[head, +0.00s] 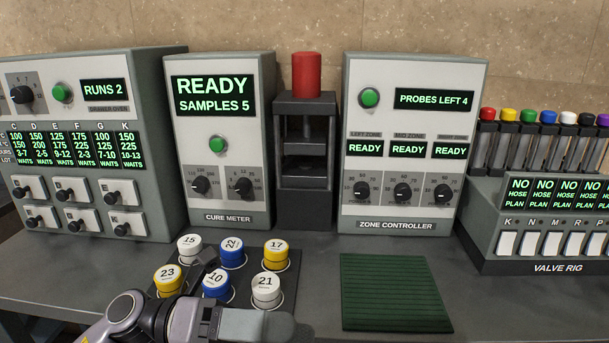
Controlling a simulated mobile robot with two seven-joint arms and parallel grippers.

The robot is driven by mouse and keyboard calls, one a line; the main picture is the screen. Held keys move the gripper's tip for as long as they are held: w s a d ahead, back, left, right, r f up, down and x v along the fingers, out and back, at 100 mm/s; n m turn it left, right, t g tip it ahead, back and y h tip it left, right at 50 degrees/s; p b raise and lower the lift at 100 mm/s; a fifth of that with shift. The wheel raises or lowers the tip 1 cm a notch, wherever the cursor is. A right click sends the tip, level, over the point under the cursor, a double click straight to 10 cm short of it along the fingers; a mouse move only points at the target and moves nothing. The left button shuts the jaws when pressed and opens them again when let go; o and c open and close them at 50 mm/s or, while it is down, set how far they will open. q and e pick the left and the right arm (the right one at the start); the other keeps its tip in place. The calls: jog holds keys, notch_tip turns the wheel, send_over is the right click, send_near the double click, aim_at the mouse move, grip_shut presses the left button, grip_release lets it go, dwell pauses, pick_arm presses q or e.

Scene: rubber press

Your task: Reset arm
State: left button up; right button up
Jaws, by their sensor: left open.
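My left gripper (258,295) comes in from the lower left, low in the head view, in front of the jars and partly over their dark tray (288,293). Its fingers are apart, with nothing seen between them. One dark finger reaches up beside the blue jar 10 (216,284); I cannot tell whether they touch. The other finger lies near the bottom edge, below the white jar 21 (266,290). My right gripper is not in view.
More jars stand behind, such as yellow jar 17 (276,254). A cure meter (222,140), a red-topped press (306,120), a zone controller (411,140) and a valve rig (550,225) line the back. A green ribbed mat (393,292) lies bare at right.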

pick_arm(q)
jog(key=w+a+f+n+t+y, duration=0.2)
jog(key=w+a+f+n+t, duration=0.15)
jog(key=n+t, duration=0.8)
jog(key=w+a+f+n+t+y, duration=0.2)
jog(key=w+a+f+n+t, duration=0.15)
jog(key=n+t, duration=0.8)
jog(key=s+a+f+n+g+y+p, duration=0.15)
jog(key=a+f+n+g+y, duration=0.35)
jog(key=f+n+y, duration=0.7)
jog(key=s+a+f+n+g, duration=0.2)
jog(key=s+f+n, duration=0.1)
jog(key=s+f, duration=0.3)
jog(key=s+a+f+n+g+y, duration=0.1)
jog(key=s+a+f+n+g, duration=0.1)
jog(key=f, duration=0.7)
jog(key=s+a+n, duration=0.1)
jog(key=s+n, duration=0.1)
jog(key=s, duration=0.1)
jog(key=shift+s+a, duration=0.3)
jog(key=shift+s, duration=0.05)
